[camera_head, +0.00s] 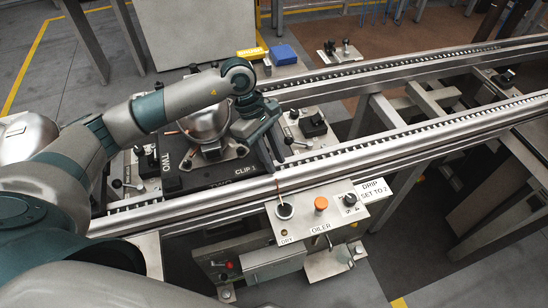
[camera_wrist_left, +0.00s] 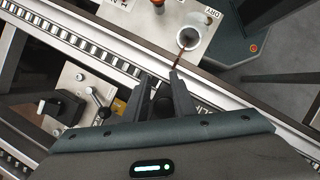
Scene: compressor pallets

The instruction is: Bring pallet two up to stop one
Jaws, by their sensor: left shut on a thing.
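Pallet two (camera_head: 195,182), a dark plate marked TWO and CLIP 1, sits between the rails and carries a round steel compressor (camera_head: 205,122). My left arm reaches across it. My left gripper (camera_head: 272,160) is at the pallet's right end, pointing down; in the left wrist view, its fingers (camera_wrist_left: 164,88) are closed about a dark upright piece, seemingly part of the pallet. Their hold is partly hidden. A thin brown stick (camera_wrist_left: 182,50) stands in the oiler cup (camera_wrist_left: 185,38), its upper end close to a fingertip. My right gripper is not in view.
The oiler panel (camera_head: 320,212), with an orange button and a DRIP SET TO 2 label, juts from the near rail. The rails (camera_head: 420,118) run clear farther right. A blue box (camera_head: 283,54) lies behind.

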